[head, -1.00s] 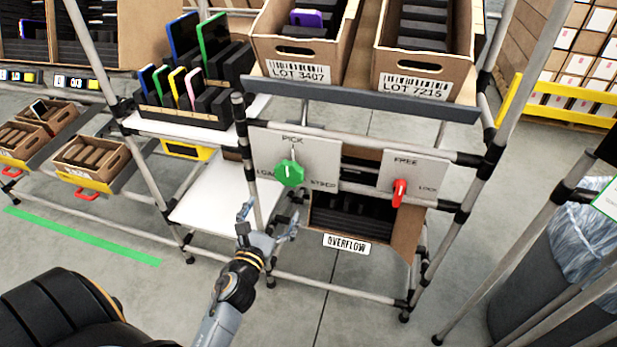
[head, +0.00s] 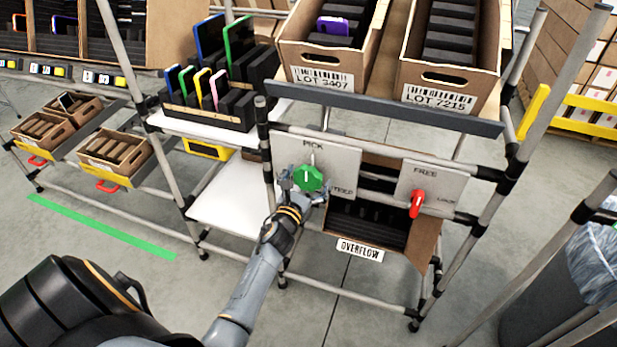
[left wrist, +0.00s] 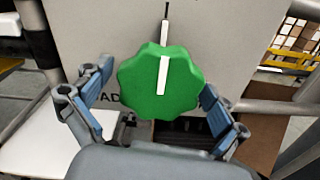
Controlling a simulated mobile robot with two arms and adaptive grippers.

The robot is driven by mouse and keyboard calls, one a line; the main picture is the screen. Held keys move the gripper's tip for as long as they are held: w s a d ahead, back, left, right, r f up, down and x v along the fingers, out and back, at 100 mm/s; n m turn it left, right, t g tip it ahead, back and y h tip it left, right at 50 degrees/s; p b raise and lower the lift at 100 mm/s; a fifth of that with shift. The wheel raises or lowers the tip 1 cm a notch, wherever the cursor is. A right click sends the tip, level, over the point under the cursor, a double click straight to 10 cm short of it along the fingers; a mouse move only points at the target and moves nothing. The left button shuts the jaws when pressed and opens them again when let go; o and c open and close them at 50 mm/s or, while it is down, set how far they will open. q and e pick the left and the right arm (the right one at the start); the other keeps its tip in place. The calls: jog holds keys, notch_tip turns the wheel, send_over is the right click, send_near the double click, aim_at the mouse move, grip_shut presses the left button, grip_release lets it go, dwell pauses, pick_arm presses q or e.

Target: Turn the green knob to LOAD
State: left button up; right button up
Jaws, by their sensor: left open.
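The green knob (head: 308,178) is on a grey panel (head: 340,158) on the rack, with PICK above it; the labels to its left and lower right are partly covered by my gripper. In the left wrist view the knob (left wrist: 160,84) is a lobed disc, its white pointer line upright, in line with a dark mark above. My left gripper (head: 304,190) is at the knob, open, with its blue-grey fingers on the knob's left and right sides. The right finger looks very close to the rim; I cannot tell if it touches. My right gripper is not in view.
A red handle (head: 416,204) hangs on the FREE/LOCK panel (head: 434,184) to the right. Cartons LOT 3407 (head: 322,78) and LOT 7215 (head: 434,97) stand tilted above. Rack poles stand close on both sides.

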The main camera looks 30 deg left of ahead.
pick_arm(q)
jog(key=c, duration=1)
jog(key=shift+c, duration=0.8)
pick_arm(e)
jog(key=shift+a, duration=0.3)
pick_arm(q)
jog(key=shift+n, duration=0.3)
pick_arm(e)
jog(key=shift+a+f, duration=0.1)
